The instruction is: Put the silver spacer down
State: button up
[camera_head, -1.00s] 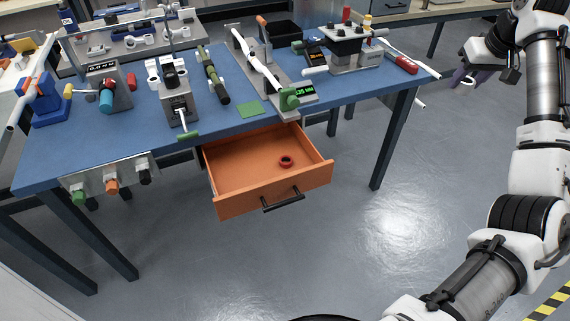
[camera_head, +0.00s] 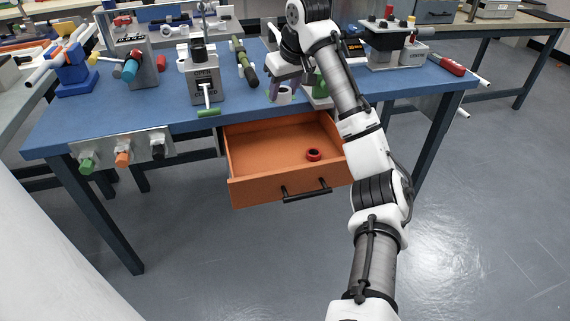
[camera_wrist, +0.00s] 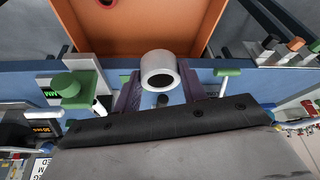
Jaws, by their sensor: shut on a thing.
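The silver spacer (camera_head: 284,95), a short pale ring with a dark bore, is between the purple fingers of my gripper (camera_head: 279,88). The wrist view shows the spacer (camera_wrist: 158,66) held between both fingers (camera_wrist: 160,92), which are shut on it. My gripper is over the front part of the blue bench top (camera_head: 130,112), behind the open drawer. Whether the spacer touches the bench top cannot be told. My arm hides part of the bench behind it.
The open orange drawer (camera_head: 262,160) juts out below the bench edge, with a red ring (camera_head: 313,155) inside. A grey fixture with a green-tipped handle (camera_head: 205,80) stands to the left. A green knob (camera_wrist: 75,88) is close beside my gripper. A grey box device (camera_head: 398,52) stands to the right.

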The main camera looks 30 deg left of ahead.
jog(key=s+a+f, duration=0.2)
jog(key=s+a, duration=0.2)
jog(key=b, duration=0.2)
send_over(261, 165)
jog(key=d, duration=0.2)
jog(key=shift+n, duration=0.4)
jog(key=f, duration=1.4)
jog(key=shift+s+a+f, duration=0.2)
jog(key=shift+s+f, duration=0.05)
jog(key=shift+s, duration=0.05)
jog(key=shift+f, duration=2.55)
jog(key=shift+f, duration=0.15)
jog(key=o, duration=1.1)
